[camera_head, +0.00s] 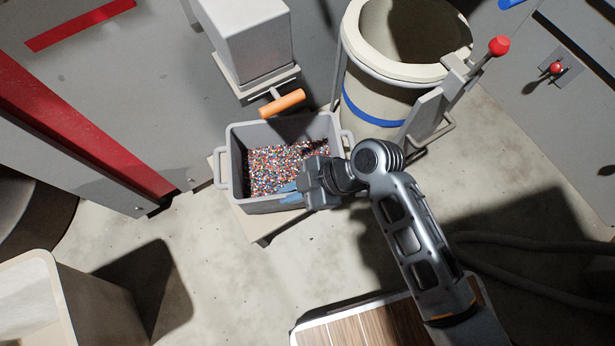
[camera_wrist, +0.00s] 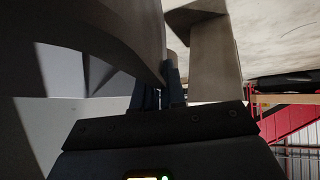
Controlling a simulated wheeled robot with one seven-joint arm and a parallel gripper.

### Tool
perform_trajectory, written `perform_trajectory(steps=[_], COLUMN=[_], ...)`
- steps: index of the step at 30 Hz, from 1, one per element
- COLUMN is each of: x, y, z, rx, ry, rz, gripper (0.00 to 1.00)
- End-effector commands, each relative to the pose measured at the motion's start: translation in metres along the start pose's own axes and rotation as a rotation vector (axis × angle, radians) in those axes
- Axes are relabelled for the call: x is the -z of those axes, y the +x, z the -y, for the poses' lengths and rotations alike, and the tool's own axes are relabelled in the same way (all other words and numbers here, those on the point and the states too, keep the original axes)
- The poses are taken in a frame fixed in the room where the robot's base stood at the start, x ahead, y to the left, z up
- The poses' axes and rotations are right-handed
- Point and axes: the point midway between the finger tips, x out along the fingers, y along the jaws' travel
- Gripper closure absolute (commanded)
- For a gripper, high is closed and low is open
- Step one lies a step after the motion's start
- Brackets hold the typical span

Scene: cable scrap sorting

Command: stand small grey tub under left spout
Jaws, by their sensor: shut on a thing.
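A small grey tub (camera_head: 238,135) with a loop handle at each end stands on a low pale stand (camera_head: 250,224). Multicoloured granules cover its floor. It sits below and in front of a grey box-shaped spout (camera_head: 250,45) with an orange handle (camera_head: 282,103). My gripper (camera_head: 289,193) reaches in from the right and is shut at the tub's near wall, its blue fingers at the rim. My wrist and gripper hide the tub's near right corner. In the wrist view the jaws (camera_wrist: 158,95) are dark and close together, and what they hold is unclear.
A cream drum (camera_head: 380,85) with a blue band stands behind right, beside a red-knobbed lever (camera_head: 499,46). A cream bin (camera_head: 50,260) is at lower left, and a wooden-topped surface (camera_head: 365,328) at the bottom. Hoses (camera_head: 530,243) lie at right. Floor between is clear.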

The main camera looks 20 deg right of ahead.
Motion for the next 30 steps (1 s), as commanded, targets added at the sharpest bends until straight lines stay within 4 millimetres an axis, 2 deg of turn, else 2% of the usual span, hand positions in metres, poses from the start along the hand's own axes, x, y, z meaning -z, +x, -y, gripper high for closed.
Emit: perform_trajectory(steps=[1, 3, 14, 18, 30], x=[0.003, 0.005, 0.014, 0.002, -0.014], y=[0.004, 0.008, 0.022, 0.034, 0.049], z=[-0.013, -0.024, -0.064, -0.059, -0.057], rx=[-0.005, -0.006, -0.004, -0.002, -0.003], ry=[-0.007, -0.006, -0.005, -0.002, -0.003], rz=[-0.002, -0.002, -0.002, -0.001, -0.001], gripper=[1.00, 1.00, 1.00, 1.00, 1.00])
